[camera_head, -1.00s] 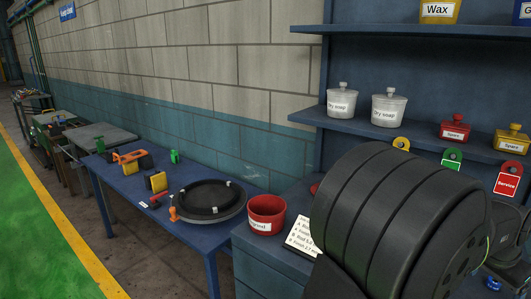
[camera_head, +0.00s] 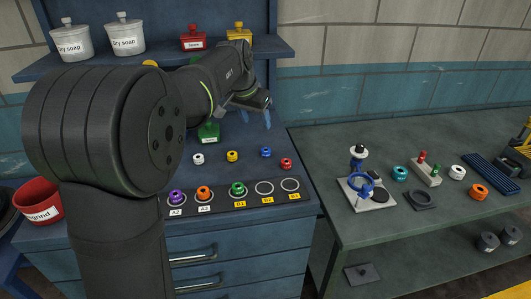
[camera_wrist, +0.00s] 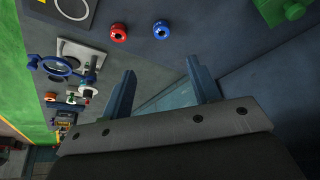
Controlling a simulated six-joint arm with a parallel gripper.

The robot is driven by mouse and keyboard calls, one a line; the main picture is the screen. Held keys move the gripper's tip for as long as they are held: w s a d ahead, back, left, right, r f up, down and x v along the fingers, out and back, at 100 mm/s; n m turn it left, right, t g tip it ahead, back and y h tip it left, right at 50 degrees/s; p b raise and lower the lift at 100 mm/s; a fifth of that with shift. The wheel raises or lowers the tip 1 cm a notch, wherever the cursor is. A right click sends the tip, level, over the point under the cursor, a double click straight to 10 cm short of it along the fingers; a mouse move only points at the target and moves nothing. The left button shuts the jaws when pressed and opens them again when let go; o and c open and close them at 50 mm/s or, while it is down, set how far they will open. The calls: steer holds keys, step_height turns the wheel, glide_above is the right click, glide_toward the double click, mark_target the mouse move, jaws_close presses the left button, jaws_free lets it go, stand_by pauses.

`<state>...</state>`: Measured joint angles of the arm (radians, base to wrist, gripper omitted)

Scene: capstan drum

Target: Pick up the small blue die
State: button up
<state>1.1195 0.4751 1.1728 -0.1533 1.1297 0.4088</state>
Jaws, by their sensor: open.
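The small blue die (camera_head: 265,152) is a ring-like piece with a dark centre, lying on the blue cabinet top, between the yellow die (camera_head: 232,156) and the red die (camera_head: 286,163). In the wrist view the blue die (camera_wrist: 161,29) lies near the top, beside the red die (camera_wrist: 118,33). My gripper (camera_head: 258,121) is open and empty, held above and behind the blue die, apart from it. In the wrist view its two blue fingers (camera_wrist: 160,70) stand well apart with nothing between them.
A dark strip (camera_head: 217,204) with ringed spots holds purple, orange and green dies; two spots are empty. A white die (camera_head: 198,159) and a green container (camera_head: 209,132) stand left. A shelf (camera_head: 180,62) is above. The right bench (camera_head: 330,215) carries a blue-wheeled fixture (camera_head: 362,188).

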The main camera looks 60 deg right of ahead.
glide_above(266, 149)
steer(key=a, duration=0.3)
steer(key=f, duration=0.9)
steer(key=shift+s+f, duration=0.25)
steer(key=shift+s, duration=0.1)
steer(key=shift+w+x, duration=0.2)
steer(key=shift+x, duration=2.5)
steer(key=shift+d+r, duration=0.1)
steer(key=shift+r, duration=0.05)
steer(key=c, duration=1.2)
